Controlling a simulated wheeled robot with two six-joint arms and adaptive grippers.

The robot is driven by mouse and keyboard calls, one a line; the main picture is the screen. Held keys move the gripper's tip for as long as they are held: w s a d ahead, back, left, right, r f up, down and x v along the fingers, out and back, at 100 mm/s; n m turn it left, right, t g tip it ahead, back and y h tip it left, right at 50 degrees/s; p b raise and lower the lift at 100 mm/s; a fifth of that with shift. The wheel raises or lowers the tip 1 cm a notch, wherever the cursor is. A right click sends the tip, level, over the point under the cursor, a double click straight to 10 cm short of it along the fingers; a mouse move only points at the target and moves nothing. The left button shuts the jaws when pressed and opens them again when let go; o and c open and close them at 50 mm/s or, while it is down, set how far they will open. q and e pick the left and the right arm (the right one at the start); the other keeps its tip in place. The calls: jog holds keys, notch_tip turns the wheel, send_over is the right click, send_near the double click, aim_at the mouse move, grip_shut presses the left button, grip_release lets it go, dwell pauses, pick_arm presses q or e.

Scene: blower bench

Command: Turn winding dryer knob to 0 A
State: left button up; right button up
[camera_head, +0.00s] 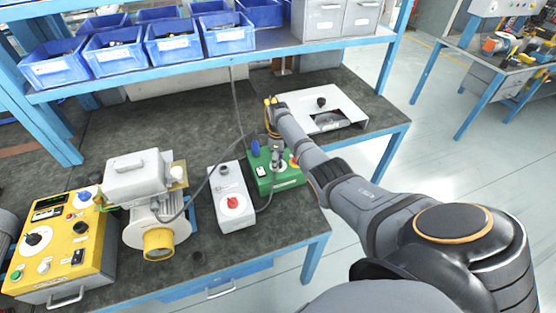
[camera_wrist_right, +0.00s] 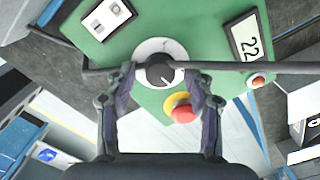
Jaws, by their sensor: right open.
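The winding dryer is a green box (camera_head: 285,180) on the bench, and its top panel (camera_wrist_right: 205,40) fills the upper part of the right wrist view. Its black knob (camera_wrist_right: 160,70) sits on a round white dial, with a light pointer line slanting toward the lower right. A display (camera_wrist_right: 249,36) reads 22. My right gripper (camera_wrist_right: 162,84) is open, with one finger on each side of the knob; contact cannot be told. In the head view my right gripper (camera_head: 277,158) points down over the green box and partly hides it. My left gripper is not in view.
A red stop button (camera_wrist_right: 184,111) on yellow sits close to the right finger. A grey box with a red knob (camera_head: 232,202), a motor blower (camera_head: 155,215) and a yellow tester (camera_head: 62,240) stand to the left. A white panel (camera_head: 345,98) lies behind.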

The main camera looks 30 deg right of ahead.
jog(key=shift+c, duration=0.6)
grip_shut()
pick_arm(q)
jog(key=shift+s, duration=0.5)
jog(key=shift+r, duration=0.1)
pick_arm(e)
jog(key=shift+n, duration=0.3)
